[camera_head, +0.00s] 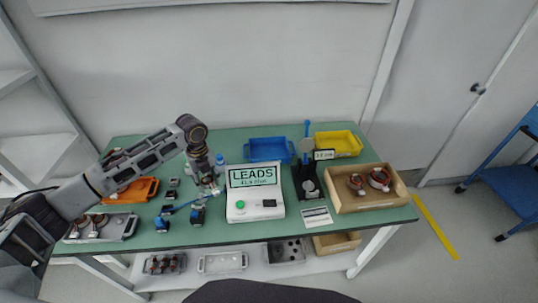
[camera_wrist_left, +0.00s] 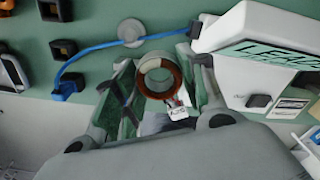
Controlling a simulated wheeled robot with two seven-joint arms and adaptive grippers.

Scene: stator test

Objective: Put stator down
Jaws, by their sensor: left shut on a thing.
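My left gripper (camera_head: 207,186) is over the green table, left of the white tester (camera_head: 254,205). It is shut on a stator (camera_wrist_left: 158,77), a ring with copper-coloured windings inside, held between the two fingers in the left wrist view. A small white tag (camera_wrist_left: 178,113) hangs at the stator's edge. In the head view the held stator is too small to make out clearly. Whether it touches the table cannot be told. The tester's screen reads LEADS. A blue lead (camera_wrist_left: 95,55) with dark clips runs beside the gripper. My right gripper is not in view.
A wooden tray (camera_head: 392,203) at the right holds two stators. A grey tray (camera_head: 128,229) at the left holds several. Blue (camera_head: 268,149) and yellow (camera_head: 347,141) bins stand at the back, an orange bin (camera_head: 150,190) at the left. A black stand (camera_head: 306,180) is right of the tester.

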